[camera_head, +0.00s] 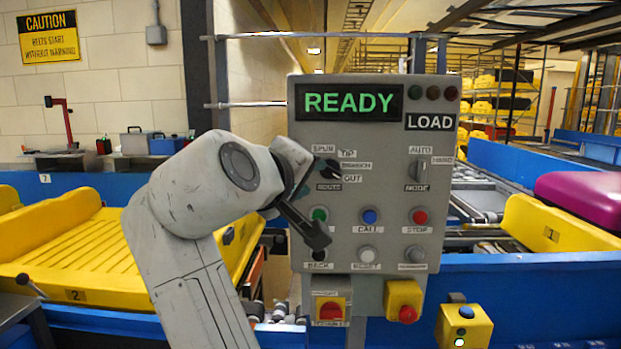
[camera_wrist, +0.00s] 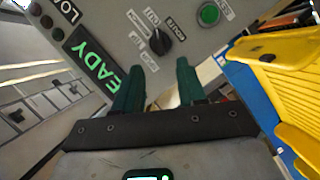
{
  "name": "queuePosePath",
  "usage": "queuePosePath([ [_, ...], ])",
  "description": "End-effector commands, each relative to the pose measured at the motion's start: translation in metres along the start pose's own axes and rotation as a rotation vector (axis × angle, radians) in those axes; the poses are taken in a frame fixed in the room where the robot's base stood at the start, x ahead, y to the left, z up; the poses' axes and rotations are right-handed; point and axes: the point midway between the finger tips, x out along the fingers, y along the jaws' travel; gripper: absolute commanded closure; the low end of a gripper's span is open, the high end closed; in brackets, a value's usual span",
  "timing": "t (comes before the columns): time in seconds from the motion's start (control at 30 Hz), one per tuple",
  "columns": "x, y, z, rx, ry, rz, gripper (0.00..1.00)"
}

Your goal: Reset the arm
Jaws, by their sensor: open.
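My gripper (camera_head: 318,205) is open and empty in front of the left part of the grey control panel (camera_head: 388,285). In the wrist view, its two dark green fingers (camera_wrist: 165,62) stand apart, pointing towards the panel. The black ROUTE selector knob (camera_wrist: 159,38) lies just beyond the fingertips, with a gap visible around it. In the head view, my gripper partly covers the route knob (camera_head: 331,167) and its labels. The green button (camera_wrist: 209,14) is to the right of the knob in the wrist view. The panel's display (camera_head: 347,102) reads READY in green.
The panel carries a MODE knob (camera_head: 418,170), blue (camera_head: 369,216) and red (camera_head: 419,217) buttons, and yellow-housed red buttons (camera_head: 405,311) below. Yellow tray 2 (camera_head: 70,262) is on the left; yellow tray 1 (camera_head: 555,222) and a magenta case (camera_head: 585,197) are on the right.

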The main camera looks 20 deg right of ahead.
Motion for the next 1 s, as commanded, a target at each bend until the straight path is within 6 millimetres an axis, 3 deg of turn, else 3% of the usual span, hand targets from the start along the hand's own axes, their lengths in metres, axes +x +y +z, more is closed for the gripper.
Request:
queuePosePath([
  [0.27, 0.0, 0.0, 0.0, 0.0, 0.0, 0.0, 0.6],
  [0.37, 0.009, -0.015, 0.012, -0.002, -0.011, -0.026, 0.6],
  [0.47, 0.027, -0.047, 0.042, 0.001, -0.037, -0.085, 0.6],
  [0.57, 0.047, -0.091, 0.087, 0.012, -0.076, -0.172, 0.6],
  [0.73, 0.069, -0.163, 0.178, 0.048, -0.165, -0.331, 0.6],
  [0.87, 0.071, -0.211, 0.253, 0.084, -0.247, -0.45, 0.6],
  [1.0, 0.06, -0.254, 0.335, 0.133, -0.349, -0.571, 0.6],
])
